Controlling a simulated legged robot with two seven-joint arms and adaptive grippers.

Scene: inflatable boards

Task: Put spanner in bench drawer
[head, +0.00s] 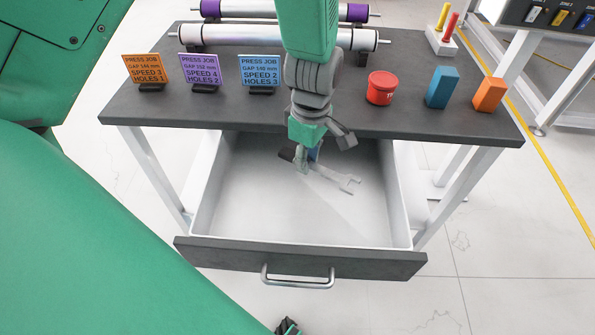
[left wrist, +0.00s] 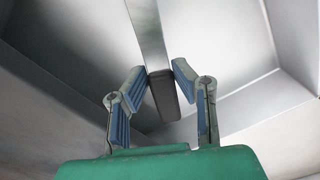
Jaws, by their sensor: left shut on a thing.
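The grey spanner (head: 337,180) hangs in my left gripper (head: 308,155), over the inside of the open bench drawer (head: 230,249). Its open-jaw end points down to the right in the head view. In the left wrist view, the left gripper (left wrist: 160,82) is shut on the spanner's handle (left wrist: 149,32), with a dark handle end between the fingertips. The pale drawer interior shows behind it. I cannot tell how far the spanner is above the drawer floor. A small dark part at the bottom edge of the head view may be my right gripper; its jaws are not clear.
The dark bench top (head: 330,119) carries job signs (head: 199,70), a red tub (head: 381,88), a blue block (head: 442,88), an orange block (head: 489,95) and rollers (head: 240,35). The drawer front has a metal handle (head: 298,283). The drawer looks otherwise empty.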

